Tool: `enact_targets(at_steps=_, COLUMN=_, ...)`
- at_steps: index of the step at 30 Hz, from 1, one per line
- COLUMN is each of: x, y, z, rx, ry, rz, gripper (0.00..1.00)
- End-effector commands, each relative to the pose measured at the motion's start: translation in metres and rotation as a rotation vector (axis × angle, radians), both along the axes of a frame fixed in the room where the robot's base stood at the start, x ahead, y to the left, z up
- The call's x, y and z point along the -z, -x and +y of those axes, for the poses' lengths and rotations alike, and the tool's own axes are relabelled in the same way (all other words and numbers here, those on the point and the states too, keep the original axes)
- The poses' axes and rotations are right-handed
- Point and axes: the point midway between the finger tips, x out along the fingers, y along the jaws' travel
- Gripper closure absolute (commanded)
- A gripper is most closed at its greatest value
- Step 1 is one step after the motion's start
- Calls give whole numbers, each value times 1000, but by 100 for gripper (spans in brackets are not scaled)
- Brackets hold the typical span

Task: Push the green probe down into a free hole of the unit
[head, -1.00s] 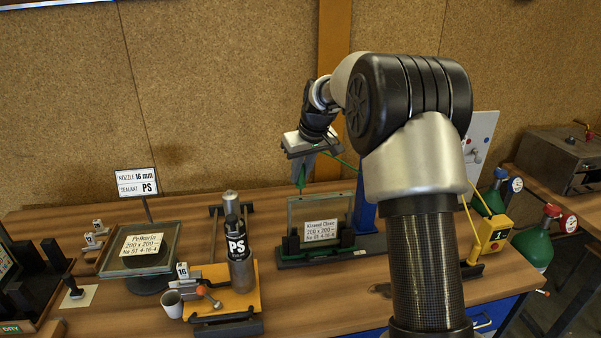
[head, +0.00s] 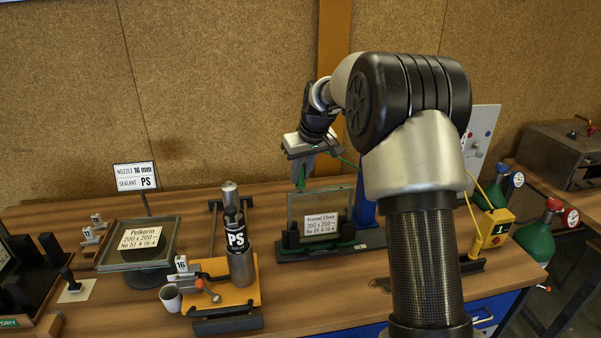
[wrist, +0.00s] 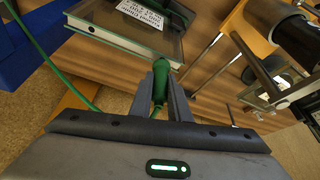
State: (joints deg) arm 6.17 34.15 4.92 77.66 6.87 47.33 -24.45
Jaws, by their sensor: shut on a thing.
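My gripper (head: 303,168) is shut on the green probe, fingers pointing down. In the wrist view the green probe (wrist: 160,82) sits between the two grey fingertips (wrist: 161,90), with its green cable running off to the left. The unit is a glass pane pair (head: 320,203) standing upright in a dark stand, with a white label on its front. In the head view the probe is at the unit's top left corner. In the wrist view the unit's pale edge (wrist: 112,36) lies just beyond the probe.
A black PS cartridge (head: 236,235) on a yellow board (head: 230,292) stands left of the unit. Another glass unit (head: 138,245) lies flat further left. A yellow box (head: 492,232) and green gas bottles (head: 537,243) are at the right. Bare table lies in front of the unit.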

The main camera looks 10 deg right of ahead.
Motion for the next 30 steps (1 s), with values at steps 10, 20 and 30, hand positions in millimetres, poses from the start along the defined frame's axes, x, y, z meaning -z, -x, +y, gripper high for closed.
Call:
enact_targets(at_steps=10, x=10, y=0, z=0, rx=0, ry=0, rz=-1, gripper=100)
enact_targets(at_steps=20, x=14, y=0, z=0, rx=0, ry=0, rz=-1, gripper=69)
enact_targets(at_steps=30, x=13, y=0, z=0, rx=0, ry=0, rz=0, gripper=62)
